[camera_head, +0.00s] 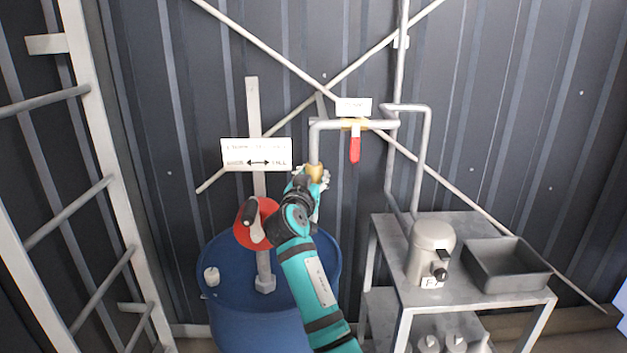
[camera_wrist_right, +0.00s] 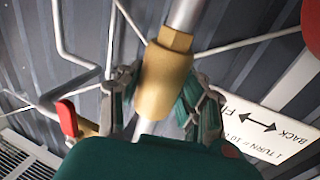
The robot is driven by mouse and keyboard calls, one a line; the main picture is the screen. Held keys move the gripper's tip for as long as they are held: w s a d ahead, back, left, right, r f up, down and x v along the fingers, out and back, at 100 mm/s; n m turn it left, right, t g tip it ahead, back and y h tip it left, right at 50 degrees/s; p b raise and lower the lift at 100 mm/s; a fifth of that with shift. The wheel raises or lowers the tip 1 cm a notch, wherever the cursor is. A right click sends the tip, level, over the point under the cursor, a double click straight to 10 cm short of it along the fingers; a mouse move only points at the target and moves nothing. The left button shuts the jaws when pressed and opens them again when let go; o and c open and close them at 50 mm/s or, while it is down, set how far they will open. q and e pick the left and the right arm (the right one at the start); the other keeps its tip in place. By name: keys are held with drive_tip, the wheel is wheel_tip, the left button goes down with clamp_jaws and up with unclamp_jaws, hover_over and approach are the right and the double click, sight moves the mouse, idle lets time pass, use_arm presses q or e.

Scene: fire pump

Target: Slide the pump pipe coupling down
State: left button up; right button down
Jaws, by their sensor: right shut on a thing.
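The brass pump pipe coupling (camera_head: 315,171) sits on the vertical end of the grey pipe (camera_head: 314,145), above the blue barrel. In the right wrist view the coupling (camera_wrist_right: 164,82) stands between my right gripper's fingers, with grey pipe above it and a thin lighter pipe end below. My right gripper (camera_head: 312,180) is shut on the coupling, with a finger on each side in the wrist view (camera_wrist_right: 160,100). My teal right arm hides part of the area below the coupling in the head view. My left gripper is not in view.
A blue barrel (camera_head: 225,290) with a red crank wheel (camera_head: 247,232) stands below. A red valve handle (camera_head: 354,150) hangs right of the coupling. A white sign (camera_head: 256,154) is at left. A metal table (camera_head: 386,240) holds a beige device (camera_head: 431,250) and grey tray (camera_head: 507,283).

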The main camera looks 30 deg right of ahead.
drive_tip(key=shift+f, duration=0.35)
drive_tip(key=c, duration=1.2)
unclamp_jaws()
drive_tip(key=shift+c, duration=0.2)
drive_tip(key=o, duration=0.4)
drive_tip(key=shift+r, duration=0.1)
drive_tip(key=shift+o, duration=0.2)
drive_tip(key=v, duration=1.2)
drive_tip(key=shift+s, duration=0.1)
